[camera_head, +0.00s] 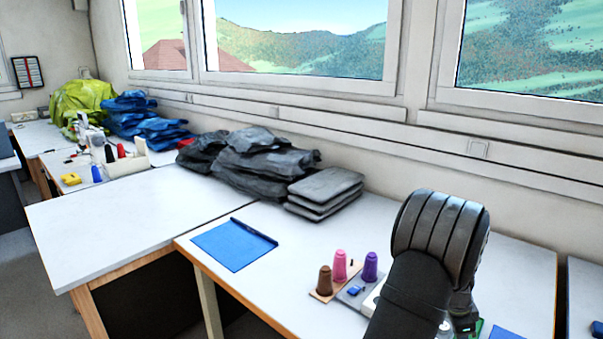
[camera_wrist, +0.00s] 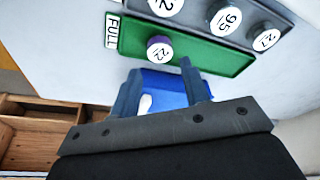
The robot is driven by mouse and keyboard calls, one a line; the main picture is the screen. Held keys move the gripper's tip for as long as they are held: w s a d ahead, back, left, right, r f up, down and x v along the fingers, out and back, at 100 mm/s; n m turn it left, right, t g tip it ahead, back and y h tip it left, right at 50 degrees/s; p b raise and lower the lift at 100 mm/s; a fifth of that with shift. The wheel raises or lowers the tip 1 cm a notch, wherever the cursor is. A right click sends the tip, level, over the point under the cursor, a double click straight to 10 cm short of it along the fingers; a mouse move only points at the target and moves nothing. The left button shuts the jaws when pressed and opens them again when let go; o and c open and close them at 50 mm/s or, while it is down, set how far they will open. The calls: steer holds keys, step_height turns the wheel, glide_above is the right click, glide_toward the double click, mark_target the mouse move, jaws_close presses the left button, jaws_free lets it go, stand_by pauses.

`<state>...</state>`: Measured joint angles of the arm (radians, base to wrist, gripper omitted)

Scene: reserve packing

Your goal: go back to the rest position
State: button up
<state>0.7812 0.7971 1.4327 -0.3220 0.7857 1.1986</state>
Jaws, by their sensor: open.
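My gripper (camera_wrist: 160,78) is open in the wrist view, its two dark fingers apart. A blue object (camera_wrist: 168,84) with a white spot shows between and beyond the fingers; I cannot tell whether they touch it. Just past the fingertips lies a green tray (camera_wrist: 195,52) labelled FULL, holding a purple-sided piece (camera_wrist: 159,48) with a white numbered top. In the head view my dark arm bends down at the right front, hiding part of the table, and the fingertips cannot be made out.
Brown (camera_head: 325,281), pink (camera_head: 340,266) and purple (camera_head: 370,266) cones stand left of my arm. A blue mat (camera_head: 234,245) lies on the white table (camera_head: 130,225). Folded dark bags (camera_head: 325,187) lie at the back by the wall. The table's left part is clear.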

steer(key=x, duration=0.5)
steer(key=shift+f, duration=0.1)
step_height(320, 180, up, 2)
steer(key=shift+r, duration=1.05)
steer(key=shift+f, duration=0.15)
